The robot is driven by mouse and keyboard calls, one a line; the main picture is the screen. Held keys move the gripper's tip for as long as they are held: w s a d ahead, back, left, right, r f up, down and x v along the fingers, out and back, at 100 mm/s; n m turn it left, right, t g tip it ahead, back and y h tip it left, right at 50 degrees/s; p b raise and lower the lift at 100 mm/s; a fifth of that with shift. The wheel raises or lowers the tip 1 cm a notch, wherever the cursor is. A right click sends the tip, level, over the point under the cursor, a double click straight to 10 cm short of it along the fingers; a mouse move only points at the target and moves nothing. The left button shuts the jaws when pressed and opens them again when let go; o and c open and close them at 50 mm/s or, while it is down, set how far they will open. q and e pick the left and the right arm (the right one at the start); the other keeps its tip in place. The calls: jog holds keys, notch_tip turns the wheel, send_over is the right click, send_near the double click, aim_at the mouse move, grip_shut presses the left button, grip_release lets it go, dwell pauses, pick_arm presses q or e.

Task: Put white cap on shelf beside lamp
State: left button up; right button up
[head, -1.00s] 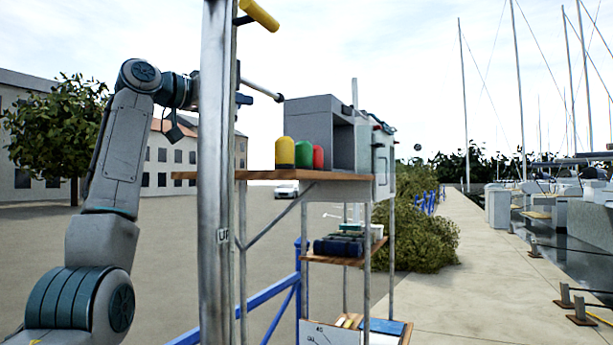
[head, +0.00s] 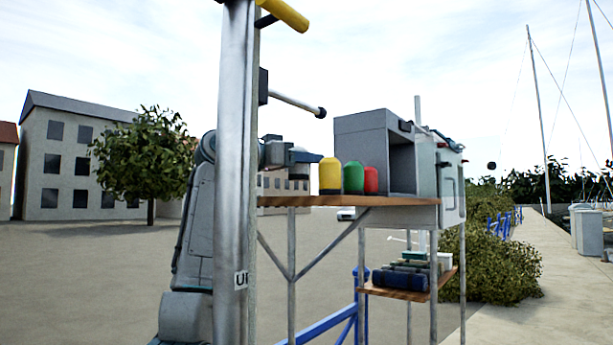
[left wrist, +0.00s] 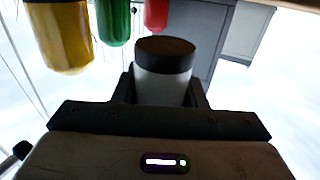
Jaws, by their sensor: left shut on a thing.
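My left gripper (head: 310,156) is level with the caps standing on the wooden shelf (head: 330,201), just left of the yellow one. In the left wrist view the gripper (left wrist: 163,98) is shut on the white cap (left wrist: 162,88), a white cylinder with a dark end. I cannot make out the white cap in the head view. A yellow cap (head: 330,178), a green cap (head: 353,179) and a red cap (head: 371,180) stand in a row on the shelf. I cannot tell which thing is the lamp. My right gripper is out of view.
A metal post (head: 233,120) stands in front of my left arm and hides part of it. A grey open box (head: 362,125) stands behind the caps. A lower shelf (head: 395,293) holds a blue roll (head: 400,279). The shelf's left end is clear.

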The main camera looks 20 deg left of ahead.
aim_at(305, 176)
pick_arm(q)
notch_tip(305, 176, down, 2)
jog(key=shift+s+d+f, duration=0.1)
jog(key=shift+f, duration=0.55)
jog(key=o, duration=1.1)
jog(key=shift+f, duration=0.1)
jog(key=shift+c, duration=0.2)
